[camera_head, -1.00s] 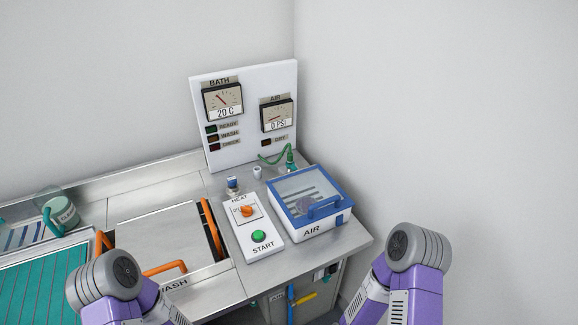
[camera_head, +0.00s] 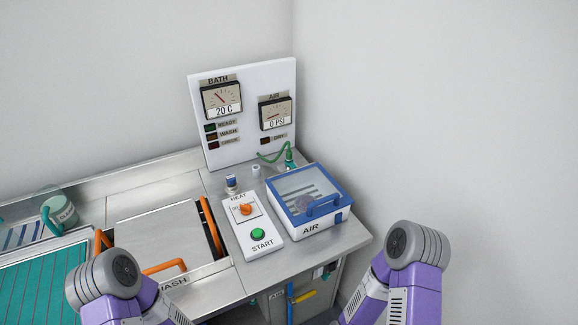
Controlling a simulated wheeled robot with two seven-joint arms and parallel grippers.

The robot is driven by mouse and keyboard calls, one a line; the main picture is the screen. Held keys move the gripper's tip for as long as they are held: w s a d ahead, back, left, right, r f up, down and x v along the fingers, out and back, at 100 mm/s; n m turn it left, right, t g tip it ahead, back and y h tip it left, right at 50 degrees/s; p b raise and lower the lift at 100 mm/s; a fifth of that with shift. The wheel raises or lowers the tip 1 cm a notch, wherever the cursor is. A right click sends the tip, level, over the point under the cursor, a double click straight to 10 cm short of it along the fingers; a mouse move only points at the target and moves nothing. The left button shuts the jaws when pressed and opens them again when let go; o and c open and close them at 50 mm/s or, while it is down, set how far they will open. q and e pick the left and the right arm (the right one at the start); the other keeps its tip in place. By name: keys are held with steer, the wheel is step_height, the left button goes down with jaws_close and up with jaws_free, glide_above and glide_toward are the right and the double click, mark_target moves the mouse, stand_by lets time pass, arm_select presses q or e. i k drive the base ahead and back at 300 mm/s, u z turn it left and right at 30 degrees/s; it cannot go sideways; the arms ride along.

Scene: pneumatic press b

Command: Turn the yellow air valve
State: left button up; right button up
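The AIR gauge (camera_head: 276,112) on the back panel reads 0 PSI. Both of my arms show only as purple and grey links, one at the lower left and one at the lower right. Neither gripper is in the picture, so their state and their distance from the valve are hidden.
A blue-framed AIR box (camera_head: 310,200) with a clear lid stands at the worktop's right end. A white panel (camera_head: 252,226) with an orange HEAT knob and green START button is beside it. A WASH basin lid (camera_head: 165,230) with orange handles is further left. White walls close the back and right.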

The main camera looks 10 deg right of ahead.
mark_target(294, 301)
steer(key=u, duration=2.45)
steer(key=k, duration=0.9)
steer(key=z, duration=1.3)
steer(key=i, duration=0.5)
steer(key=z, duration=0.05)
